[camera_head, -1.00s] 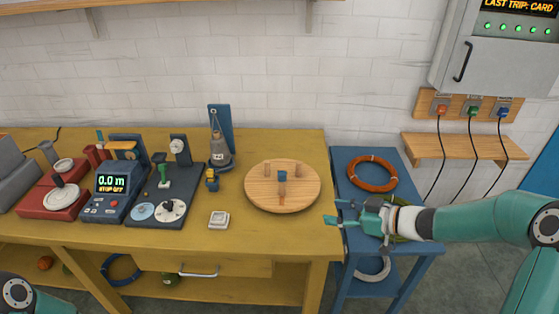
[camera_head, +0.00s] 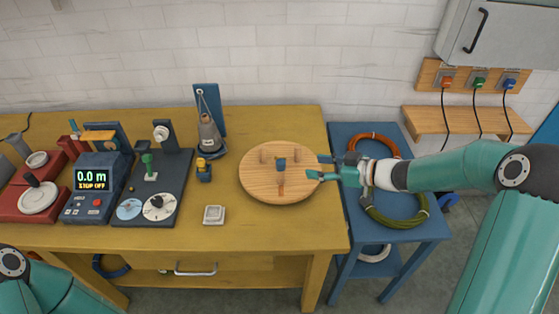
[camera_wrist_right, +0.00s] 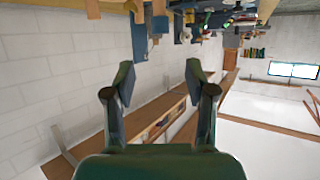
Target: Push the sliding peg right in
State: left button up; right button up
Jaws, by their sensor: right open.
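A round wooden board (camera_head: 265,193) lies on the yellow bench and carries several short upright pegs. A small blue-topped piece (camera_head: 281,163) stands near its middle, with an orange-brown peg (camera_head: 281,188) just in front. I cannot tell for sure which peg is the sliding one or how far out it is. My right gripper (camera_head: 317,167) is open and empty, its fingertips over the board's right edge in the head view, apart from the pegs. In the right wrist view the open fingers (camera_wrist_right: 160,80) have nothing between them. My left gripper is out of view.
A blue cart (camera_head: 399,236) with an orange coil (camera_head: 373,139) and a green coil (camera_head: 395,222) stands right of the bench. A small white square dish (camera_head: 214,215) and a grey cone on a blue stand (camera_head: 209,135) lie left of the board. Devices fill the bench's left.

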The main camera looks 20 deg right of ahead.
aim_at(283, 163)
jog(key=x, duration=1.3)
jog(key=shift+w+a+f+p, duration=0.15)
jog(key=shift+f+p, duration=0.05)
jog(key=shift+p, duration=0.2)
grip_shut()
